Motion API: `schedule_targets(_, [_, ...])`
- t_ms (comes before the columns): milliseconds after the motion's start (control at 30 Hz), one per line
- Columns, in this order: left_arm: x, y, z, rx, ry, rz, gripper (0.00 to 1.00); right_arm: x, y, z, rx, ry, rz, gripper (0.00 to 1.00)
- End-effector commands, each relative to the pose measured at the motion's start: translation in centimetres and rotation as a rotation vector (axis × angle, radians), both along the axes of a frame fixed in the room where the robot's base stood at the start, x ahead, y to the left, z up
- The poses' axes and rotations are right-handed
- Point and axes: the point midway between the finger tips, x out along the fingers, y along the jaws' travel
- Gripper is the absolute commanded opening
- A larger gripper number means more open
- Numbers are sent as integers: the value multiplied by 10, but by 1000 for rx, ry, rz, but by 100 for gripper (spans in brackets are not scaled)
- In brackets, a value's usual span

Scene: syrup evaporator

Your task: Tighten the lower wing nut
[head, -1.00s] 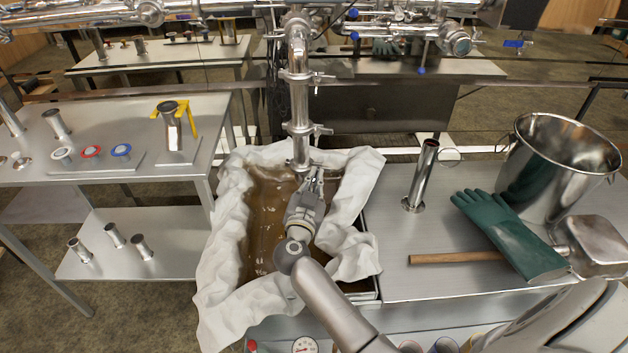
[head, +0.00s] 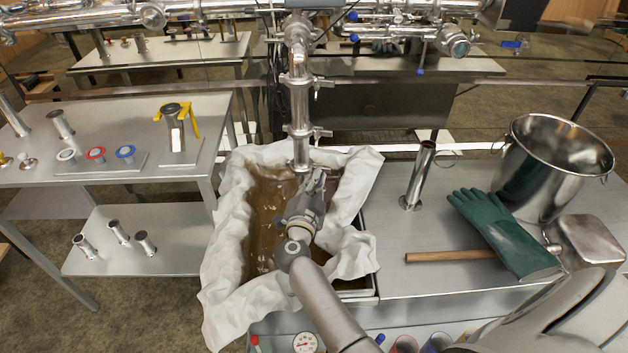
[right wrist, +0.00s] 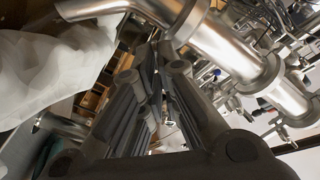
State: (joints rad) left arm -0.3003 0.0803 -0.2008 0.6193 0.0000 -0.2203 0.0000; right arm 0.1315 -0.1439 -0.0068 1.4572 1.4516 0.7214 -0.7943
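A vertical steel pipe hangs over the cloth-lined pan, with two clamps on it. The lower wing nut (head: 325,132) is on the right of the lower clamp (head: 301,131). The upper clamp's wing nut (head: 324,83) is higher on the pipe. My right gripper (head: 316,174) is below the lower wing nut, beside the pipe's bottom end, and apart from the nut. In the right wrist view its fingers (right wrist: 156,58) point toward the pipework with a narrow gap between them; I see nothing held. My left gripper is out of view.
The pan of brown liquid has a white cloth (head: 232,270) over its rim. On the right bench are a bucket (head: 555,165), green gloves (head: 500,230), a wooden-handled tool (head: 455,256) and an upright tube (head: 420,175). A side table (head: 110,185) stands left.

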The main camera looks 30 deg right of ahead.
Motion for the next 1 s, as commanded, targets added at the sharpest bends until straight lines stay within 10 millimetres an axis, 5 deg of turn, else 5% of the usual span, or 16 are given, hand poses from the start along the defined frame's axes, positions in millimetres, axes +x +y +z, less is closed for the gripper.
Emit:
schedule_targets(500, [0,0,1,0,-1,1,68,0,0,-1,18,-13,0,0])
schedule_targets(600, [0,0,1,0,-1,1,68,0,0,-1,17,-12,0,13])
schedule_targets(1000, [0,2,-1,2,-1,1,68,0,0,0,-2,1,0,13])
